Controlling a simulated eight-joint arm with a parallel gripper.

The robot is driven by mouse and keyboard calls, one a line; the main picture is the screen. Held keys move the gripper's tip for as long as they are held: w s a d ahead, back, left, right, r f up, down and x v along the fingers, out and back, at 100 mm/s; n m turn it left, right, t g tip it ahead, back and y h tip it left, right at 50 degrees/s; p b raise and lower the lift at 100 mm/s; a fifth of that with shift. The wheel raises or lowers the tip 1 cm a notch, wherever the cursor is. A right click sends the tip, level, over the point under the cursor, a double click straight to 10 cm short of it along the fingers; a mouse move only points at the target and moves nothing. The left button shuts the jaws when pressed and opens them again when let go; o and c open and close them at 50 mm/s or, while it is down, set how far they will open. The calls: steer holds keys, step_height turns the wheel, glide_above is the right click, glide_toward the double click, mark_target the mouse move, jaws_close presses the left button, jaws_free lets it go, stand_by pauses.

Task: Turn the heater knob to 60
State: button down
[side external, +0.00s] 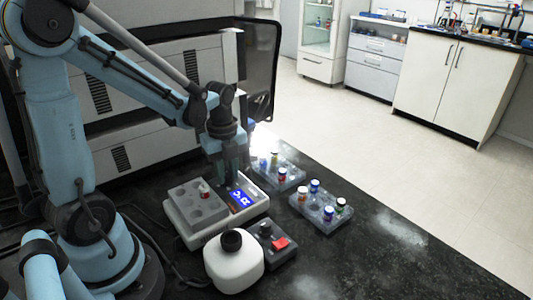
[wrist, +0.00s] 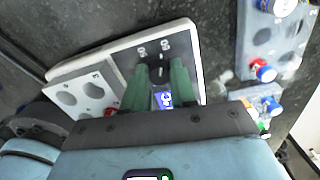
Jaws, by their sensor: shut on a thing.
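The heater (side external: 222,226) is a white unit with a dark panel, a lit blue display (side external: 242,198) and a grey well block (side external: 196,207) on its left. The display's digits are upside down and too small to read surely. In the wrist view, the heater (wrist: 125,48) lies below my gripper, with its display (wrist: 163,99) between my fingers. My gripper (side external: 234,172) points down at the panel's far end. The wrist view shows its green fingers (wrist: 160,70) shut on the dark knob (wrist: 160,73), mostly hidden between them. The side external view hides the knob.
A white bottle with a black cap (side external: 234,265) and a small grey box with a red switch (side external: 281,243) stand in front of the heater. Two vial racks, one nearer (side external: 322,217) and one farther (side external: 270,178), stand to the right. A red-capped vial (side external: 204,190) sits in the block.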

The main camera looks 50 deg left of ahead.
mark_target(227, 173)
steer(key=shift+m, duration=0.7)
steer(key=c, duration=0.9)
jaws_free()
step_height(227, 173, up, 12)
stand_by(0.3)
